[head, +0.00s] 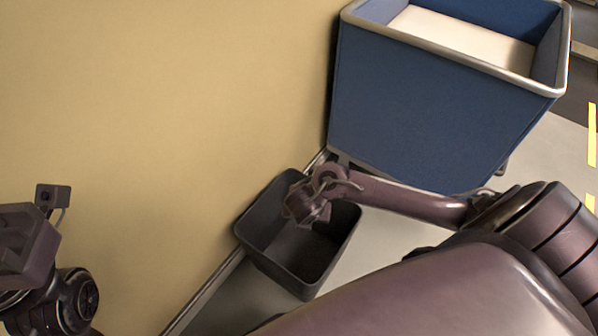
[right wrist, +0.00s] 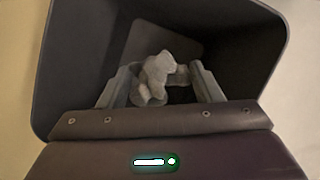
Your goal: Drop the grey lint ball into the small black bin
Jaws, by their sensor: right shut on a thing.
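The small black bin (head: 262,251) stands on the floor against the yellow wall in the head view. Its open inside fills most of the right wrist view (right wrist: 262,52). My right gripper (head: 306,212) is over the bin's opening, pointing down. In the right wrist view the grey lint ball (right wrist: 157,72) is held between the fingers of my right gripper (right wrist: 165,88), with the dark bin inside behind it. The lint ball is hidden in the head view. My left gripper (head: 22,245) is only partly in view at the left edge; its fingertips cannot be made out.
A large blue cart (head: 430,115) with a metal rim stands behind and right of the bin, with something white inside. The yellow wall (head: 170,110) runs along the bin's left side. Grey floor (head: 370,245) is open to the right of the bin. Yellow tape (head: 591,135) marks the far right.

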